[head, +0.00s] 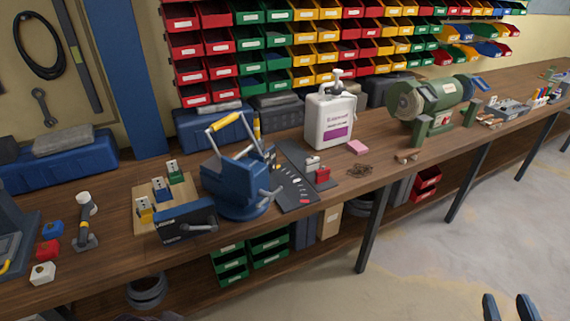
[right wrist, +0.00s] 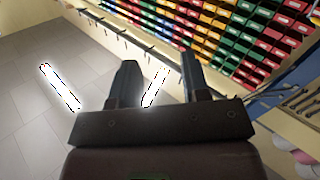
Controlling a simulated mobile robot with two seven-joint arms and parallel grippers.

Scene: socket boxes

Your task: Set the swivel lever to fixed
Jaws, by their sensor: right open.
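A blue bench vise (head: 238,188) stands at the front edge of the wooden workbench, in the middle of the head view. A silver lever (head: 268,197) sticks out at the right of its base; I cannot tell for certain whether this is the swivel lever or how it is set. A yellow-gripped bar (head: 226,121) slants across the top of the vise. My right gripper (head: 507,309) is low at the right corner, over the floor and far from the vise. In the right wrist view its fingers (right wrist: 160,85) are apart with nothing between them. My left gripper is out of view.
Open floor (head: 420,265) lies before the bench.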

